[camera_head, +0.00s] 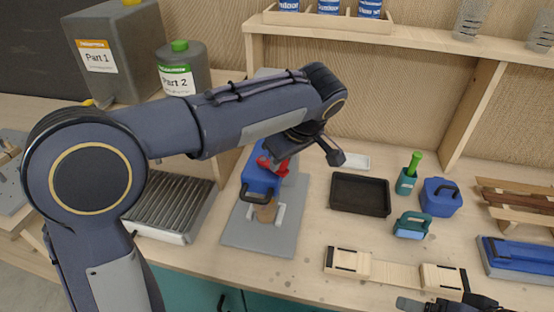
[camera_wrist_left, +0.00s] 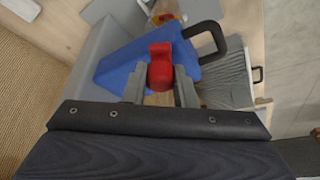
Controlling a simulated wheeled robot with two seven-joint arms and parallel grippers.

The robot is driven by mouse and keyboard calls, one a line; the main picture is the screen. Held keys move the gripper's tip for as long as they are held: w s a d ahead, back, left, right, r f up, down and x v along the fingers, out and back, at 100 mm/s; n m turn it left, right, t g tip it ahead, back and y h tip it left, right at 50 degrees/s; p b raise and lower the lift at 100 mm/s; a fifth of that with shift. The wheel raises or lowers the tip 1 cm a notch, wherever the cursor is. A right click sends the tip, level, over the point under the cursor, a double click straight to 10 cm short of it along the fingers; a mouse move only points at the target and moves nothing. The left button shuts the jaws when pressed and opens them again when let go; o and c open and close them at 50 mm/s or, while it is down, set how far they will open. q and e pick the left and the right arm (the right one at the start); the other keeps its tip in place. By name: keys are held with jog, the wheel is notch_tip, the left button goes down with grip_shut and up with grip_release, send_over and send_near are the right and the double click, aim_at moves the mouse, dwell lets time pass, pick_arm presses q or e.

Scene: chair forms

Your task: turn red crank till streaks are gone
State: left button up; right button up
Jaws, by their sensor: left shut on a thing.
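A blue machine (camera_head: 262,178) stands on a grey plate behind my left forearm. Its red crank (camera_head: 276,166) sticks out beside my left gripper (camera_head: 287,160). In the left wrist view the red crank (camera_wrist_left: 160,68) sits between the two grey fingers of my left gripper (camera_wrist_left: 160,90), which is shut on it. The blue machine (camera_wrist_left: 118,68) with its black handle lies behind it. A tan cup (camera_head: 267,211) stands below the machine; in the wrist view its contents (camera_wrist_left: 166,12) look orange-brown, cut off by the top edge. Streaks cannot be made out. My right gripper (camera_head: 455,304) shows only partly at the bottom edge.
The grey plate (camera_head: 262,236) sits on the wooden bench. Left of it is a ribbed metal tray (camera_head: 172,208). Jugs marked Part 1 (camera_head: 118,50) and Part 2 (camera_head: 180,72) stand behind. A black tray (camera_head: 360,194) and a wooden fixture (camera_head: 395,270) lie right.

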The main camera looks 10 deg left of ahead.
pick_arm(q)
jog(key=shift+w+d+n+g+y+p, duration=0.15)
jog(key=shift+w+n+g+p, duration=0.55)
jog(key=shift+n, duration=0.8)
jog(key=shift+w+n+g+y+p, duration=0.3)
jog(key=shift+w+n+p, duration=0.55)
jog(key=shift+n, duration=0.65)
jog(key=shift+w+d+n+g+y+p, duration=0.1)
jog(key=shift+w+n+g+p, duration=0.7)
jog(key=shift+n, duration=0.7)
jog(key=shift+s, duration=0.15)
jog(key=o, duration=1)
jog(key=shift+a, duration=0.1)
jog(key=shift+r, duration=0.1)
jog(key=v, duration=0.7)
jog(key=shift+r, duration=0.3)
